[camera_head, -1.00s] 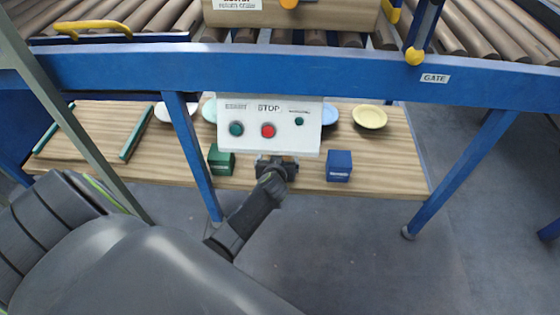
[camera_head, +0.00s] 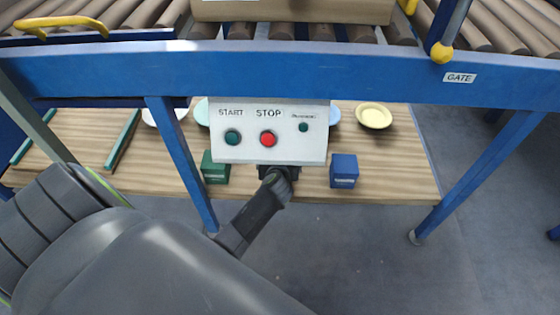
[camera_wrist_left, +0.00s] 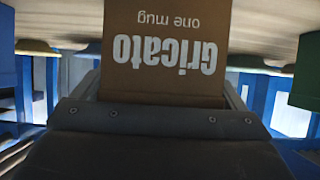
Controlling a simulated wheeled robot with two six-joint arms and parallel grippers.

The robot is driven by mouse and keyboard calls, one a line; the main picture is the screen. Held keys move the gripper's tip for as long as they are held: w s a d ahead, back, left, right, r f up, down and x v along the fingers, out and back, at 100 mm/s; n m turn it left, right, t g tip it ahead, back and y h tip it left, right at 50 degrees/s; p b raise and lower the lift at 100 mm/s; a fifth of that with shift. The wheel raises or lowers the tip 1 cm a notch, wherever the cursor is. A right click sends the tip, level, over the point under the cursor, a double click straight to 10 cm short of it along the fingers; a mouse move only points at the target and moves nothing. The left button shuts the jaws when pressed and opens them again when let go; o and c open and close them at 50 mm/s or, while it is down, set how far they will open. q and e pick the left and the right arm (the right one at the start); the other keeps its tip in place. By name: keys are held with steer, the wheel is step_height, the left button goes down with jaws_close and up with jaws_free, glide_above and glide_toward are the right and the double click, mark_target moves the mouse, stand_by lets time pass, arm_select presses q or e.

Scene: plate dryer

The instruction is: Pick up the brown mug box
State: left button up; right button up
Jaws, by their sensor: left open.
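The brown mug box (camera_wrist_left: 165,45) fills the upper middle of the left wrist view, with white lettering "Gricato one mug" upside down. In the head view it cannot be seen; the control panel covers that spot. My left gripper (camera_wrist_left: 160,92) is open, with a finger edge at each side of the box's near part. I cannot tell whether the fingers touch it. In the head view my left gripper (camera_head: 278,172) reaches over the wooden shelf (camera_head: 400,185), partly hidden under the panel. My right gripper is not in view.
A green box (camera_head: 215,168) and a blue box (camera_head: 344,171) stand either side of my gripper. The control panel (camera_head: 270,150) hangs just above it, from the blue frame (camera_head: 300,68). A yellow plate (camera_head: 374,116) lies farther back. Blue legs (camera_head: 183,165) flank the shelf.

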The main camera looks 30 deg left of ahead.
arm_select(q)
steer(key=shift+d+r, duration=0.1)
steer(key=shift+r, duration=0.05)
steer(key=shift+s, duration=0.1)
steer(key=shift+c, duration=1)
steer(key=c, duration=1.1)
steer(key=shift+r, duration=0.2)
